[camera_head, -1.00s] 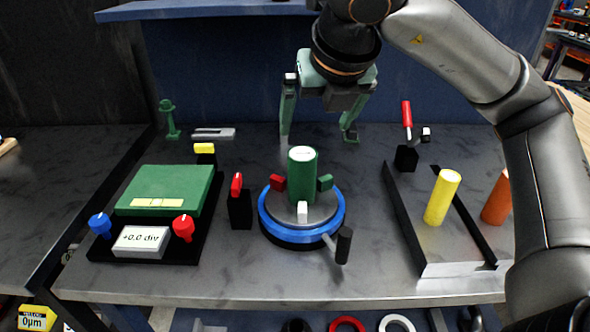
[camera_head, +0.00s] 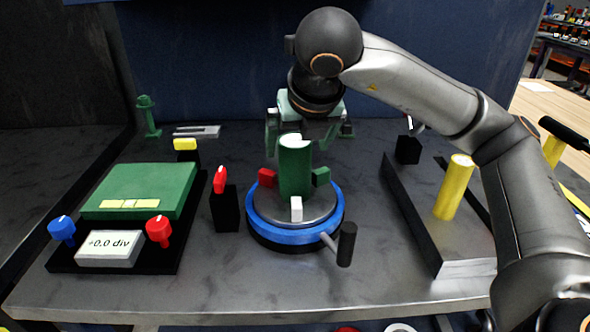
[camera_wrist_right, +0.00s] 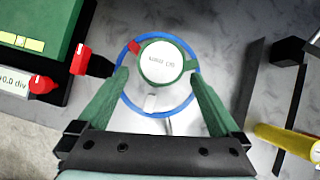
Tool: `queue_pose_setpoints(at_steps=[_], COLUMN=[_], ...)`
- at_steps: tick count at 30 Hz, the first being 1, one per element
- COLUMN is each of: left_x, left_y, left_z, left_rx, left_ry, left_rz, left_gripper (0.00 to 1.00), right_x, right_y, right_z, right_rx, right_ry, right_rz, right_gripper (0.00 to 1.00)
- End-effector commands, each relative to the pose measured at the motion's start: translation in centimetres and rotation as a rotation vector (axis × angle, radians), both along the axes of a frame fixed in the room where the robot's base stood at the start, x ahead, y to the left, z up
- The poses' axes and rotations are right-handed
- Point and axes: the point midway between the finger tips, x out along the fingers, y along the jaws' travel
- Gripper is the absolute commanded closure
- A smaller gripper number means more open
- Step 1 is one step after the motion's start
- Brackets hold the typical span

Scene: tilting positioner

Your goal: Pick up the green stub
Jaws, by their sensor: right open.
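The green stub (camera_head: 294,172) is a green cylinder with a white top, upright in the middle of the round blue-rimmed positioner (camera_head: 262,228). Red, green and white jaws stand around it. My right gripper (camera_head: 309,132) is open and just behind the stub in the head view, where the stub hides part of it. In the right wrist view the stub's white top (camera_wrist_right: 163,62) lies ahead of and between the two spread green fingers (camera_wrist_right: 160,76). I see no clear contact. My left gripper is not in view.
A black lever handle (camera_head: 346,244) sticks out at the positioner's front right. A red-topped black post (camera_head: 226,208) stands close on its left. A green box (camera_head: 140,188) with knobs is farther left.

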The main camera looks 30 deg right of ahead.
Motion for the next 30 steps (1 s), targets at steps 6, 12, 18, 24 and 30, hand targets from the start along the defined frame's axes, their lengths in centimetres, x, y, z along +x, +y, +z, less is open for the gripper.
queue_pose_setpoints(at_steps=[6,12,18,24,30], left_x=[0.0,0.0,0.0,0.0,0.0], left_y=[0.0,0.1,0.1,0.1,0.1], left_z=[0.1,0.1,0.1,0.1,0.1], left_rx=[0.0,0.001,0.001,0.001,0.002], left_ry=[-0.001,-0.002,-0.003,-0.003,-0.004], left_rz=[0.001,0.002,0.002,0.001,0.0], left_gripper=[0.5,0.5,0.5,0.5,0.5], right_x=[1.7,2.6,2.6,2.6,2.5], right_y=[-0.7,-1.1,-1.0,-1.0,-1.0], right_z=[-2.7,-4.1,-4.1,-4.1,-4.1], right_rx=[-0.001,0.001,0.001,0.0,0.001], right_ry=[0.005,0.004,0.003,0.003,0.003], right_rz=[-0.002,-0.001,-0.001,-0.001,0.0], right_gripper=[0.0,0.0,0.0,0.21,0.44])
